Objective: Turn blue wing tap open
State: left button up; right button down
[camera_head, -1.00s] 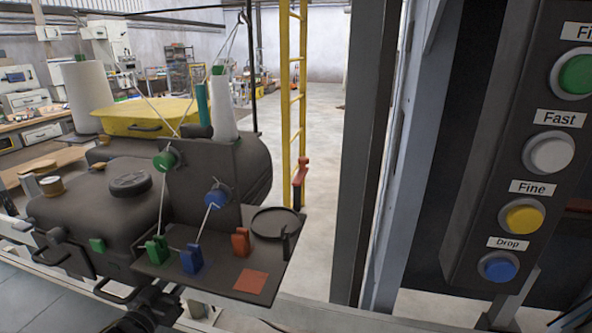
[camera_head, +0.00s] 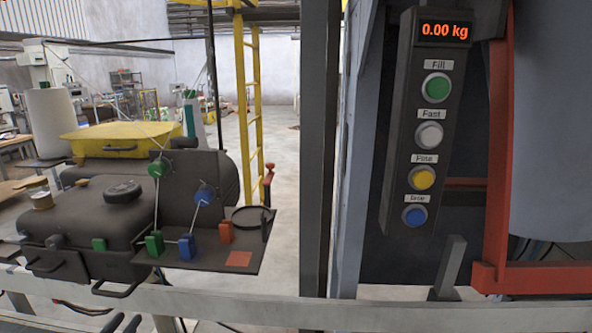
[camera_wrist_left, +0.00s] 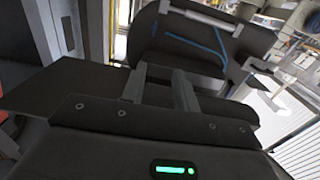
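In the head view a blue round knob (camera_head: 204,195) sits on the dark upright panel at left. A blue block-shaped piece (camera_head: 187,247) stands on the dark plate below, with a thin white line running up to the knob. I cannot tell which of the two is the wing tap. My left gripper (camera_wrist_left: 160,82) is open and empty in the left wrist view, with a clear gap between its fingers. Dark parts low at left in the head view (camera_head: 122,322) seem to be its arm end, apart from the blue pieces. My right gripper is not in view.
A green knob (camera_head: 157,169), green block (camera_head: 154,243) and red block (camera_head: 226,232) flank the blue pieces. A pale rail (camera_head: 260,310) crosses the front. A button panel (camera_head: 400,195) reading 0.00 kg and a red frame (camera_head: 497,180) stand at right.

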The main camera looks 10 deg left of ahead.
pick_arm(q)
jog(key=s+f+g, duration=0.3)
jog(key=f+g, duration=0.1)
jog(key=f, duration=1.4)
jog(key=s+f+g, duration=0.3)
jog(key=f+g, duration=0.1)
jog(key=f, duration=1.4)
jog(key=s+d+f+m+g, duration=0.1)
jog(key=s+d+f+g, duration=0.15)
jog(key=s+f, duration=0.45)
jog(key=s+d+f+m+g, duration=0.1)
jog(key=s+d+f, duration=0.2)
jog(key=s+f, duration=0.35)
jog(key=s+d+f+m+g+h, duration=0.1)
jog(key=s+d+f+g, duration=0.1)
jog(key=s+d+f, duration=0.4)
jog(key=s+d+f+g, duration=0.3)
jog(key=s+d+f, duration=0.3)
jog(key=s, duration=0.5)
jog(key=shift+s+d+m+h, duration=0.15)
jog(key=shift+s+m+h, duration=0.15)
jog(key=shift+m+h, duration=0.1)
jog(key=shift+s+g, duration=0.1)
jog(key=shift+g, duration=0.15)
